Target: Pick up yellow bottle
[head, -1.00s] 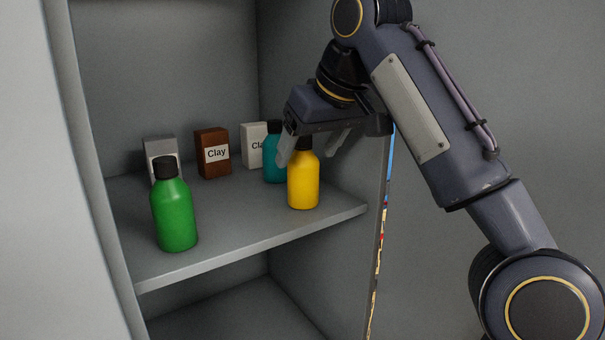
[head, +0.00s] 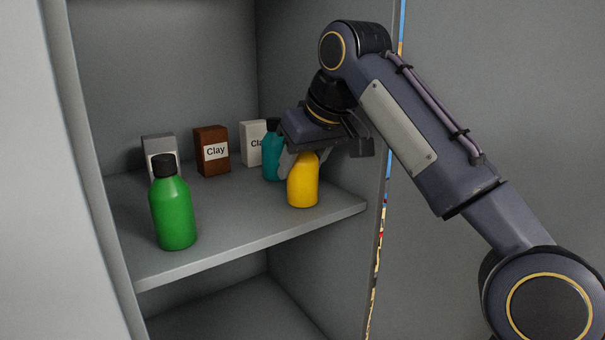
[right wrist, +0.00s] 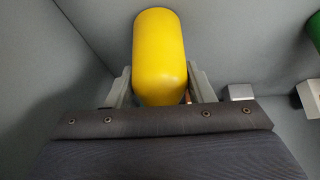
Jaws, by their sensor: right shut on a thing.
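The yellow bottle (head: 303,184) stands upright near the front right of the cabinet shelf (head: 235,222). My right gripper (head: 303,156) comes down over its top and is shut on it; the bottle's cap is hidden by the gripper. In the right wrist view the yellow bottle (right wrist: 160,55) sits between the two fingers of my right gripper (right wrist: 160,85). I cannot tell whether the bottle still touches the shelf. My left gripper is not in view.
A teal bottle (head: 271,158) stands close behind the yellow one. A green bottle (head: 173,212) stands at the front left. Behind are a grey box (head: 154,146), a brown Clay box (head: 212,142) and a white Clay box (head: 251,141). The cabinet's right wall is close to the gripper.

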